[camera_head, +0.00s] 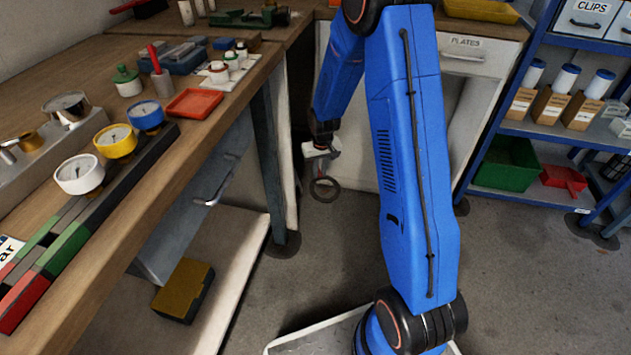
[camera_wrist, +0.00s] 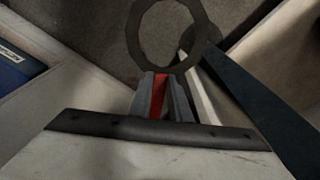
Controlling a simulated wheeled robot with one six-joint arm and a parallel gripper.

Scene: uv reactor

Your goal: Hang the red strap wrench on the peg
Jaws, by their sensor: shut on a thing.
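The red strap wrench has a red handle (camera_wrist: 160,95) and a large dark loop (camera_wrist: 134,42). In the wrist view my gripper (camera_wrist: 163,98) is shut on the red handle, with the loop reaching out beyond the fingertips. In the head view my gripper (camera_head: 322,160) is small and partly shaded, beyond the bench's right end and in front of the white cabinet. The dark loop (camera_head: 325,200) hangs below it, clear of the floor. I cannot make out the peg in either view.
The wooden bench (camera_head: 190,140) at left carries gauges, an orange tray (camera_head: 193,103) and small bottles. A white drawer cabinet (camera_head: 465,55) stands behind my arm. A blue shelf rack (camera_head: 560,140) with boxes and bins stands at right. The grey floor between is open.

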